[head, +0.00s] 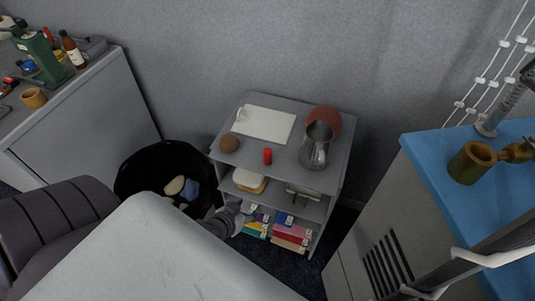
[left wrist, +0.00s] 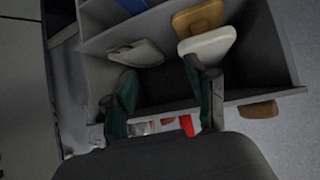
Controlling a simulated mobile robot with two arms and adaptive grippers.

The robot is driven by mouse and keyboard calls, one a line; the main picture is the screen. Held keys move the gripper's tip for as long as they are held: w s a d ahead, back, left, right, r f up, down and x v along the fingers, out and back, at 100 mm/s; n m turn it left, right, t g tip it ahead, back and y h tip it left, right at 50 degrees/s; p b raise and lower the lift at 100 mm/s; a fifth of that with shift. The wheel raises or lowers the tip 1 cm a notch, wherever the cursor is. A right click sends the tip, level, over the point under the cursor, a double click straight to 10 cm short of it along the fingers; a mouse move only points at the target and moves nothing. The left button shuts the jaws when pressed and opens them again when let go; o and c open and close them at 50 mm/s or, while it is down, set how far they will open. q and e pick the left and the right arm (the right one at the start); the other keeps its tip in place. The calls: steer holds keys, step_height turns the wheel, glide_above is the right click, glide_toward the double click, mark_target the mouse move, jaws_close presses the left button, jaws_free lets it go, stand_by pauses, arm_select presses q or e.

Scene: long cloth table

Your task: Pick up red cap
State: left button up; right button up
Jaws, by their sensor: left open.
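The red cap (head: 267,156) is a small upright red cylinder on the top board of the grey shelf unit (head: 290,180). In the left wrist view, which looks upside down, a red piece that looks like the cap (left wrist: 187,126) shows low between my fingers. My left gripper (head: 236,212) is in front of the shelf unit's left side, below the top board and apart from the cap. In the left wrist view its two green fingers (left wrist: 160,78) are spread and empty, pointing at the middle shelf. My right gripper is not in view.
A black bin (head: 135,175) stands left. A blue-topped cabinet (head: 420,150) stands right. Boxes fill the bottom shelf.

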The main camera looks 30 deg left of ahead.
mark_target(265, 157)
arm_select(q)
step_height(265, 157, up, 13)
steer(key=w+a+t+b, duration=0.1)
steer(key=w+t+b, duration=0.1)
steer(key=t, duration=0.1)
steer(key=shift+y, duration=0.3)
steer(key=x, duration=0.7)
steer(key=shift+w+a, duration=0.1)
steer(key=shift+w, duration=0.05)
steer(key=x, duration=0.6)
steer(key=shift+w+r, duration=0.2)
steer(key=shift+w, duration=0.1)
steer(key=c, duration=1)
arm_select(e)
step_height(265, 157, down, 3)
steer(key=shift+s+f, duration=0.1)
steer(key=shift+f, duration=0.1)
